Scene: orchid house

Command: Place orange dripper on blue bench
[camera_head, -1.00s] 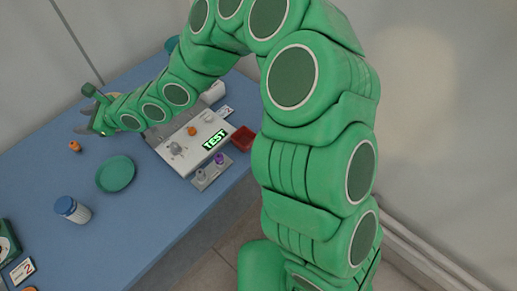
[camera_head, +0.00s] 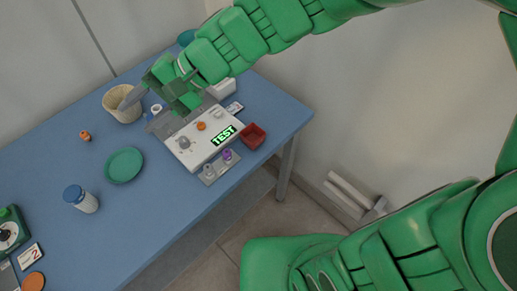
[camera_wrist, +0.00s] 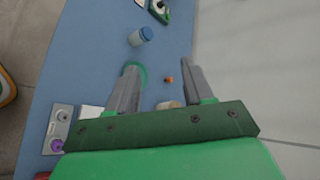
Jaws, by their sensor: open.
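A small orange piece, apparently the orange dripper (camera_head: 84,135), stands on the blue bench (camera_head: 60,165), left of the cream pot and above the green saucer. It also shows in the wrist view as a small orange spot (camera_wrist: 169,79) between my fingers, some way beyond them. My gripper (camera_head: 146,108) is open and empty, held above the bench near the cream pot. Both fingers, apart, show in the wrist view (camera_wrist: 161,70). A second orange piece (camera_head: 201,126) is on the white test device; I cannot tell exactly what it is.
The white test device (camera_head: 205,150) sits under my arm, with a red tray (camera_head: 253,136) beside it. A cream pot (camera_head: 122,115), green saucer (camera_head: 124,165) and blue-capped jar (camera_head: 81,199) stand on the bench. Bare bench lies around the orange piece.

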